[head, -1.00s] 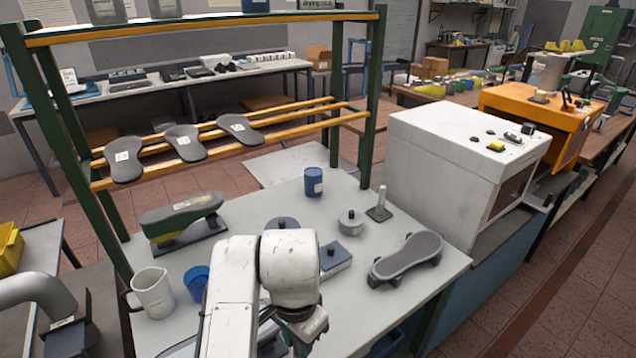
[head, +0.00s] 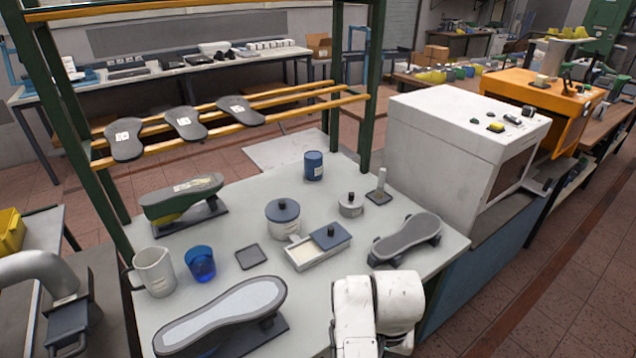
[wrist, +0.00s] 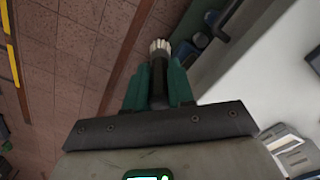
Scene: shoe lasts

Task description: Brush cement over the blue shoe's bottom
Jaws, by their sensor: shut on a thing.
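In the wrist view my gripper (wrist: 158,92) is shut on a brush (wrist: 160,70) with a dark handle and pale bristles pointing away from me. In the head view my arm is at the bottom edge and the gripper is out of frame. An upturned shoe (head: 228,310) lies front left on a dark stand, with a pale bottom inside a dark rim. A little blue shows beneath it, so it looks like the blue shoe. I cannot tell whether the pale area is cement. A shallow tray (head: 303,256) of cream-coloured stuff is partly covered by a blue-grey knobbed lid (head: 331,236).
A white jug (head: 153,272), blue cup (head: 200,264), dark square pad (head: 250,256), lidded pot (head: 283,220) and round grey weight (head: 351,206) stand on the table. Another upturned shoe (head: 408,238) is at right, a green one (head: 182,200) at back left. A white machine (head: 460,150) bounds the right.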

